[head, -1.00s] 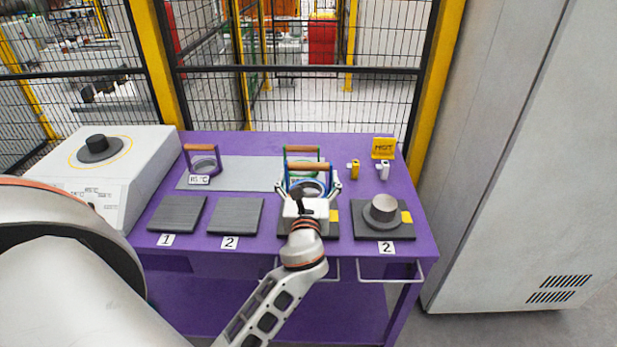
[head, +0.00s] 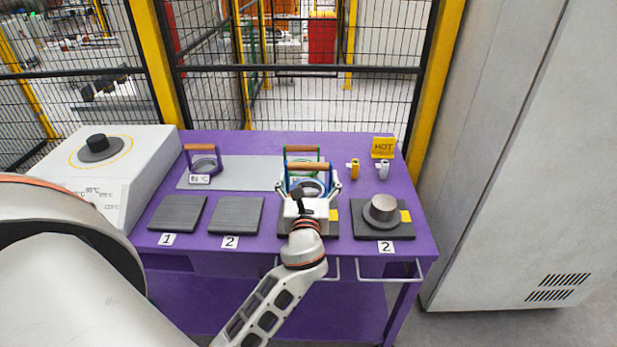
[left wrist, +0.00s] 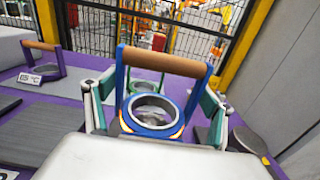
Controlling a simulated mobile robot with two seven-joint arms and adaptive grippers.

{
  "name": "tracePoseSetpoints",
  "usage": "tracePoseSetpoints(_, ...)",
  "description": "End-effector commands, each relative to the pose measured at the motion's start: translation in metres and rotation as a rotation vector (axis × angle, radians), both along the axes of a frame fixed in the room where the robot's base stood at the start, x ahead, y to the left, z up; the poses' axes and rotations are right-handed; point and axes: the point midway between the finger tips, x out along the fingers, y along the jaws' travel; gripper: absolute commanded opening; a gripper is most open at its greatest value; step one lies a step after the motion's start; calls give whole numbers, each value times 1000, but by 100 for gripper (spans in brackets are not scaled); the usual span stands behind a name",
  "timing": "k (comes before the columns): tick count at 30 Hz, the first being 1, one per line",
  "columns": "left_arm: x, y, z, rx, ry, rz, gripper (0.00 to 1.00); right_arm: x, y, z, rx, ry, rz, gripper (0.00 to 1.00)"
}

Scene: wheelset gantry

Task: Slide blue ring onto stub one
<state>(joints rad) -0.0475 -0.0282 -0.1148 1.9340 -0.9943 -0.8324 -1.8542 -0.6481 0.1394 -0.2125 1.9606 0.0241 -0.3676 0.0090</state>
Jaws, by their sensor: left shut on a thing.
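The blue ring (head: 312,188) is a grey ring in a blue frame with a wooden bar handle. My left gripper (head: 308,190) is shut on it, and the wrist view shows the fingers on either side of the blue frame (left wrist: 152,130). Stub one is hidden behind my gripper and wrist in the head view. A round grey shape shows through the ring in the wrist view; I cannot tell whether it is the stub or whether the ring is around it. My right gripper is out of view.
A green-framed ring (head: 304,152) stands just behind the blue one. A purple-framed ring (head: 203,163) stands on a grey mat (head: 250,172). Stub two (head: 383,210) is to the right. Two bare plates (head: 236,215) lie left. A HOT sign (head: 383,148) stands behind.

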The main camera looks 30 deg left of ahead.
Motion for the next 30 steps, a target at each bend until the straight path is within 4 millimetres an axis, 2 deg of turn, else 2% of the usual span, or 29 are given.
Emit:
tracePoseSetpoints(18, 0, 0, 2, 0, -2, 0, 48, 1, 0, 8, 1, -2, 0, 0)
tracePoseSetpoints(30, 0, 0, -1, 0, -2, 0, 48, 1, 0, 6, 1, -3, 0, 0)
